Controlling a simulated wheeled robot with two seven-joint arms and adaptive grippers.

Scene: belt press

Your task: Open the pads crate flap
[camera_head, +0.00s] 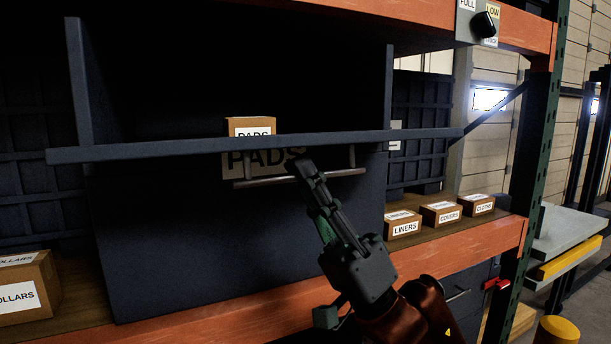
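The pads crate (200,245) is a large dark blue bin on the shelf, with a PADS label (240,164) on its front, partly in shadow. A thin horizontal bar handle (335,174) stands out from the front on two short posts, below a long blue ledge (120,151). Above the ledge the crate is open and dark inside. I cannot tell which panel is the flap. My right gripper (302,168) reaches up from the lower right, its fingertips at the handle's middle and over the label's end. Whether its fingers close around the bar is not clear. My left gripper is not in view.
A small PADS carton (250,125) shows just above the ledge. Small cartons marked LINERS (403,224), COVERS (441,213) and CLOTHS (478,204) stand right of the crate; a COLLARS carton (22,288) stands left. An orange beam (220,318) runs along the shelf front.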

